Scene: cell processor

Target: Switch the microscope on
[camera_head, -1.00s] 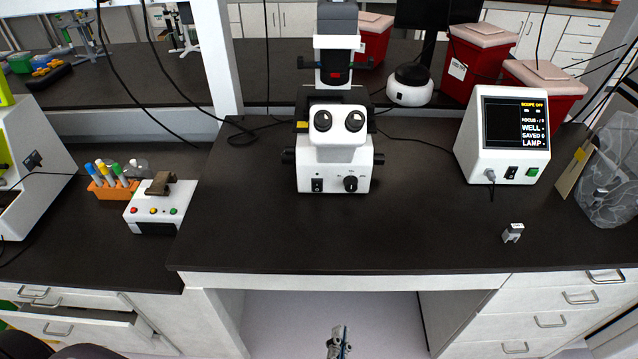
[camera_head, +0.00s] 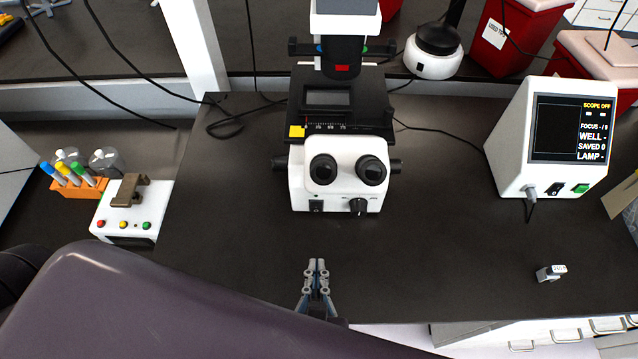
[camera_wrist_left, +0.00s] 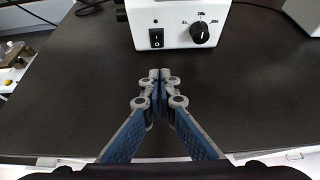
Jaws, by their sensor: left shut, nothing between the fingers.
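The white microscope (camera_head: 338,172) stands on the dark bench at the middle of the head view. Its black rocker switch (camera_head: 316,206) is at the lower left of its front, with a black dial (camera_head: 358,206) to the right. In the left wrist view the switch (camera_wrist_left: 156,38) and dial (camera_wrist_left: 199,33) show ahead of the fingertips. My left gripper (camera_head: 316,266) is shut and empty, above the front of the bench, apart from the microscope and in front of the switch. The monitor (camera_head: 555,140) reads "SCOPE OFF". My right gripper is not in view.
A small grey-white item (camera_head: 551,272) lies on the bench at the right. A white box with coloured buttons (camera_head: 122,222) and an orange tube rack (camera_head: 80,186) stand at the left. The bench between gripper and microscope is clear.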

